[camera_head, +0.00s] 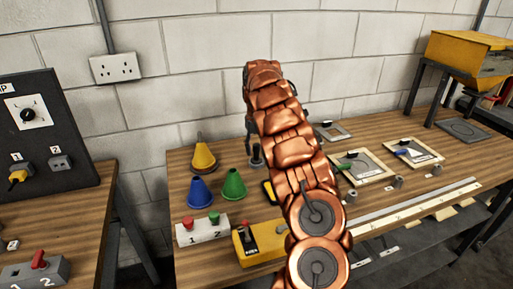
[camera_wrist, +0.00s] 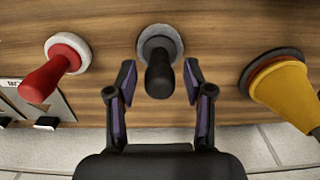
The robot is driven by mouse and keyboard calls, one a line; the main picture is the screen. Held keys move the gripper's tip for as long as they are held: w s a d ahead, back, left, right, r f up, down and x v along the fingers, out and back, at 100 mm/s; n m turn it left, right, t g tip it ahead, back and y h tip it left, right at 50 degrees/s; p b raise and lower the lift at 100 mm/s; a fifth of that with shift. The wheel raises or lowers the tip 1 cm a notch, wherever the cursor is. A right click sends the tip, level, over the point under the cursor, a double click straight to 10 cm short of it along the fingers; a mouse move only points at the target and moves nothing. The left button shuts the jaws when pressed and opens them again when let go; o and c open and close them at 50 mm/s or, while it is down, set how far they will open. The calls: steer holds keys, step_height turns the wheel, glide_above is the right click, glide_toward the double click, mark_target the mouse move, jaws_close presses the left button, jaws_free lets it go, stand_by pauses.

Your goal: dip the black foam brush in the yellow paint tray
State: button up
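A black upright handle on a round grey base, which looks like the black foam brush (camera_wrist: 160,82), stands on the bench in the wrist view. It also shows left of my arm in the head view (camera_head: 256,158). My gripper (camera_wrist: 159,76) is open, with one purple-padded finger on each side of the handle and a gap on both sides. The foam end cannot be made out. A small yellow-edged dark item (camera_head: 268,192), partly hidden behind my arm, may be the yellow paint tray; I cannot tell.
A yellow cone (camera_head: 203,157), blue cone (camera_head: 200,190) and green cone (camera_head: 234,184) stand left. A red-handled piece (camera_wrist: 58,68) stands beside the black one. Framed panels (camera_head: 365,168) and a long white rail (camera_head: 420,208) lie right. A block wall (camera_head: 210,70) closes the back.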

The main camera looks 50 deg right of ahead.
steer(key=c, duration=0.9)
steer(key=shift+r, duration=0.1)
steer(key=shift+r+p, duration=0.4)
steer(key=shift+r, duration=1.25)
